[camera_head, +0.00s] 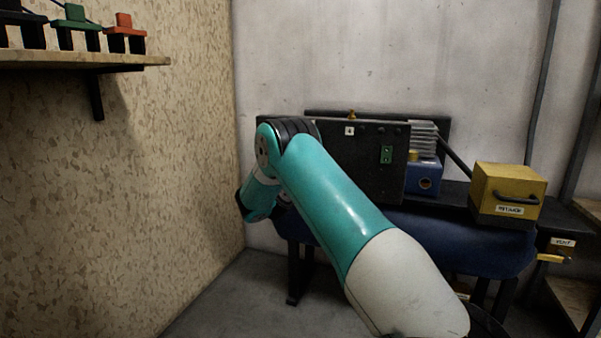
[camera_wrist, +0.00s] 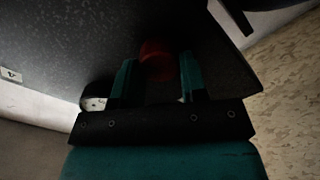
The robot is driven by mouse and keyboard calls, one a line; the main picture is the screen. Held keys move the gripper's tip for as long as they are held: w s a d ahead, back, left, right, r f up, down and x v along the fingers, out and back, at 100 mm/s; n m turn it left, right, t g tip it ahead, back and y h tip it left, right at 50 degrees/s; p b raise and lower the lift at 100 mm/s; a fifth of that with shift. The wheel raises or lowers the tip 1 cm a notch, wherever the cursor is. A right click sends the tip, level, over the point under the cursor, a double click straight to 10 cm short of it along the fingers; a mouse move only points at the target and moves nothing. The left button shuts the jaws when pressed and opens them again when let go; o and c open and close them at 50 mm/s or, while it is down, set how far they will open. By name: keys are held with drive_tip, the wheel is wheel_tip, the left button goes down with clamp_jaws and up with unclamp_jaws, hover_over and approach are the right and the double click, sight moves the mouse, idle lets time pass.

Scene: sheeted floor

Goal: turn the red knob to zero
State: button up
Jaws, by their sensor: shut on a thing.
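The red knob (camera_wrist: 157,55) shows in the wrist view, between the two teal fingers of my gripper (camera_wrist: 158,78), on a dark speckled panel (camera_wrist: 60,45). My gripper is shut on the knob. Deep shadow hides any pointer or scale marks, so I cannot tell its setting. In the head view the dark panel (camera_head: 340,175) stands near the back wall, and my teal and white arm crosses in front of its left part. The knob and my fingers are hidden in the head view.
A yellow box with a black handle (camera_head: 507,195) and a blue unit (camera_head: 425,181) stand right of the panel. A wooden shelf (camera_head: 75,61) juts from the left wall, holding green and red items. The wall's speckled surface (camera_wrist: 290,75) is close in the wrist view.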

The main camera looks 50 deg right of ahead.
drive_tip(key=shift+s+f+n+p, duration=0.1)
drive_tip(key=shift+f+n+p, duration=0.05)
drive_tip(key=shift+n+p, duration=2.65)
drive_tip(key=shift+f+n+p, duration=0.1)
drive_tip(key=shift+n+p, duration=1.85)
drive_tip(key=shift+n, duration=1.65)
drive_tip(key=o, duration=0.9)
